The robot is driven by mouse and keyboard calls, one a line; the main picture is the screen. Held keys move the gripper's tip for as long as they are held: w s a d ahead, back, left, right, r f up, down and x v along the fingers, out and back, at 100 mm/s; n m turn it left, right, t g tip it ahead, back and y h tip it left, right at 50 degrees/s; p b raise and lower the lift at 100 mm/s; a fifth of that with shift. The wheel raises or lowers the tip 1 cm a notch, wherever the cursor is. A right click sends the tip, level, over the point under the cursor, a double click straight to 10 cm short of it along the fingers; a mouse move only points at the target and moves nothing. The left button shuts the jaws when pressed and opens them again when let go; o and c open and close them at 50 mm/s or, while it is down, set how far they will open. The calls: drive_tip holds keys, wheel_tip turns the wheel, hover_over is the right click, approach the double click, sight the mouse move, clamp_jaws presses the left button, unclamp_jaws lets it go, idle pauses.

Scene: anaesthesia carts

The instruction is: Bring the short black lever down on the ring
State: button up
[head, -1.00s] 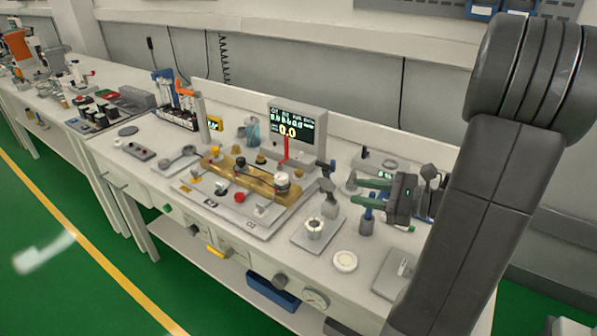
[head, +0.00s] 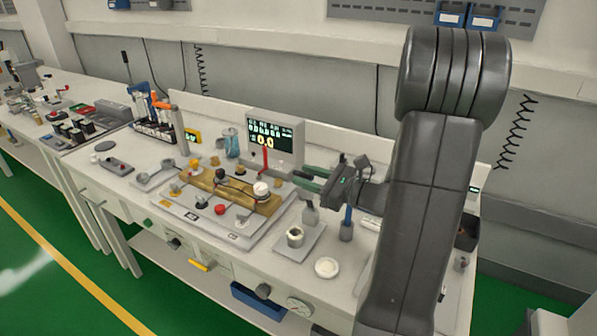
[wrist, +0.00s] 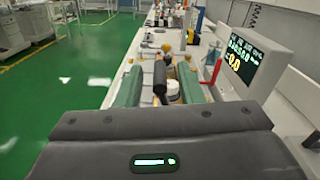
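The short black lever (wrist: 160,78) shows in the wrist view as a dark upright bar between my two green fingers. My gripper (head: 305,178) is open, with a gap on either side of the lever. In the head view the lever is mostly hidden by my fingers. Below them is a grey post (head: 310,214) on a grey plate. The silver ring (head: 295,236) sits on this plate, in front of and below my gripper. I cannot make out the ring in the wrist view.
A gold block with knobs (head: 232,190) lies on a panel to the left. A display with a red lever (head: 272,140) stands behind. A blue-handled tool (head: 347,225) and a white round disc (head: 326,267) are close by on the right.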

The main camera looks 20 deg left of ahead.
drive_tip(key=shift+w+a, duration=0.15)
drive_tip(key=shift+a, duration=1.25)
clamp_jaws()
drive_tip(key=shift+f, duration=0.1)
drive_tip(key=s+f+n+b, duration=0.3)
drive_tip(key=b, duration=0.4)
drive_tip(key=s+f+n+b, duration=0.3)
drive_tip(key=f+n+b, duration=0.1)
drive_tip(key=b, duration=0.4)
drive_tip(key=s+f+n+b, duration=0.4)
drive_tip(key=b, duration=0.4)
drive_tip(key=shift+a+f, duration=0.15)
drive_tip(key=shift+a, duration=0.2)
drive_tip(key=shift+s+f+b, duration=0.15)
drive_tip(key=shift+f+b, duration=0.6)
drive_tip(key=shift+b, duration=0.1)
drive_tip(key=shift+s+f+b, duration=0.1)
drive_tip(key=shift+f+b, duration=0.6)
drive_tip(key=shift+b, duration=0.15)
